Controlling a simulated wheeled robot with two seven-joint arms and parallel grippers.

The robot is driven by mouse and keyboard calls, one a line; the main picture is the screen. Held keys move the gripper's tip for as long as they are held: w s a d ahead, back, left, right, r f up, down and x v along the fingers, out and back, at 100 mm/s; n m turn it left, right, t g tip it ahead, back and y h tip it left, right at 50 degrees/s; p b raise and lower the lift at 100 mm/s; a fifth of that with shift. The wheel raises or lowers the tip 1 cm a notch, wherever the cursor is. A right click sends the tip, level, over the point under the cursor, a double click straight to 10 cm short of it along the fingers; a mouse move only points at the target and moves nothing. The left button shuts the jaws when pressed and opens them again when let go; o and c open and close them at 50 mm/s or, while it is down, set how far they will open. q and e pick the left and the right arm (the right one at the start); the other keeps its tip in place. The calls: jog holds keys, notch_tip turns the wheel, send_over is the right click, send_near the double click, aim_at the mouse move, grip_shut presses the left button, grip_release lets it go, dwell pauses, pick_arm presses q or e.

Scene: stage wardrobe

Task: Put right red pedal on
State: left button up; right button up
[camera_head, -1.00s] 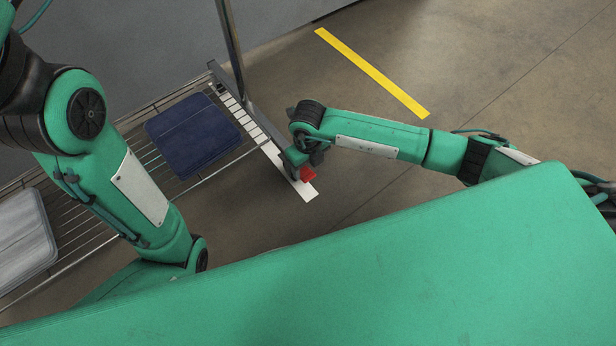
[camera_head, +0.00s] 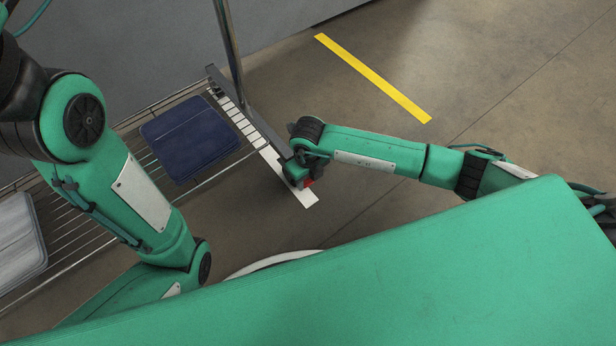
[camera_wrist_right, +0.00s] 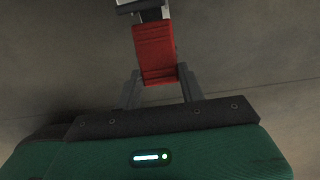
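The red pedal (camera_head: 309,182) shows as a small patch at the near end of the rack's grey bar, mostly hidden by my right gripper (camera_head: 300,176). In the right wrist view the red pedal (camera_wrist_right: 156,52) is a ribbed block slanting down from a metal fitting (camera_wrist_right: 148,8). The two dark fingers of my right gripper (camera_wrist_right: 160,80) lie on either side of its near end, close to its edges. I cannot tell whether they press on it. My left arm (camera_head: 130,190) is at the left, and its gripper is out of view.
The wire shelf rack (camera_head: 85,232) holds a folded dark blue item (camera_head: 190,140) and a grey one (camera_head: 18,240). A metal post (camera_head: 228,45) rises from its grey bar. A white strip (camera_head: 302,197) lies beside the bar. Floor around the yellow line (camera_head: 372,78) is clear.

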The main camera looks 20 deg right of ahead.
jog(key=shift+s, duration=0.1)
jog(key=shift+s+d+f+t+p, duration=0.15)
jog(key=shift+t+p, duration=0.3)
jog(key=shift+t, duration=0.25)
jog(key=shift+s+f+t+y, duration=0.15)
jog(key=shift+s+t+y, duration=0.05)
jog(key=shift+t+y, duration=0.25)
jog(key=shift+s+f+t+y+b, duration=0.2)
jog(key=shift+f+t+y+b, duration=0.25)
jog(key=shift+t, duration=0.6)
jog(key=shift+f+t+b, duration=0.1)
jog(key=shift+t+b, duration=0.4)
jog(key=shift+b, duration=0.45)
jog(key=shift+d, duration=0.1)
